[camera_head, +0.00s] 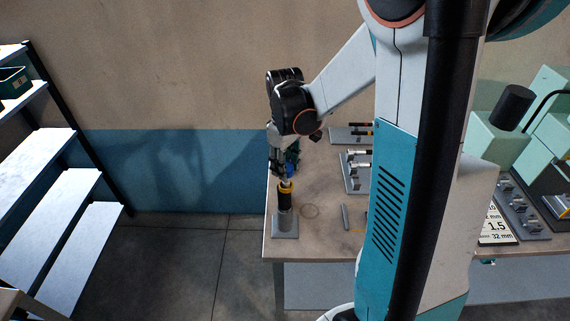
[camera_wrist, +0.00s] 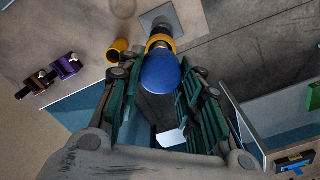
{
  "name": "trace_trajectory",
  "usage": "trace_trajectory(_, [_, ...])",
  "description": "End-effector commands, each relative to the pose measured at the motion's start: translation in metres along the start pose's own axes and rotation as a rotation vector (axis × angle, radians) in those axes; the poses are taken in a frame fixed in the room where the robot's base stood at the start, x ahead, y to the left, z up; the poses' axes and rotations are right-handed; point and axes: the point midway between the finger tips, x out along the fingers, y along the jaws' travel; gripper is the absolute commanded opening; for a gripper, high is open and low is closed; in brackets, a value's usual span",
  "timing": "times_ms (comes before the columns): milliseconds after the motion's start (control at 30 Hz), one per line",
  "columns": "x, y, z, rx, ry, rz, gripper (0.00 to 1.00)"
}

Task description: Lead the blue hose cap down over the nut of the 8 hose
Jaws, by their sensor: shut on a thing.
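The blue hose cap (camera_wrist: 160,72) sits between the green fingers of my gripper (camera_wrist: 161,84) in the wrist view, and the gripper is shut on it. In the head view my gripper (camera_head: 286,160) is above a standing hose piece (camera_head: 284,203) with a dark body and a yellow band (camera_head: 285,187). A small light metal part shows between the gripper and the band. In the wrist view the yellow band (camera_wrist: 160,41) shows just beyond the cap, roughly in line with it. The cap hides the hose top there, so I cannot tell whether they touch. No number 8 is readable.
The hose stands on a grey base (camera_head: 286,233) near the table's front left corner. In the wrist view a loose yellow ring-like piece (camera_wrist: 117,50) and a purple piece (camera_wrist: 66,66) lie nearby. A sign (camera_head: 497,228) and green machines stand at right; white shelves (camera_head: 45,190) at left.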

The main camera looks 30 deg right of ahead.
Motion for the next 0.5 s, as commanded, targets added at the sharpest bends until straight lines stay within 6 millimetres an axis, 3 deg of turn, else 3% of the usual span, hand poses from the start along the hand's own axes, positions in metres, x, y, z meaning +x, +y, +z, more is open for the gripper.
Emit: trace_trajectory(500, [0.015,0.0,0.0,0.0,0.0,0.0,0.23])
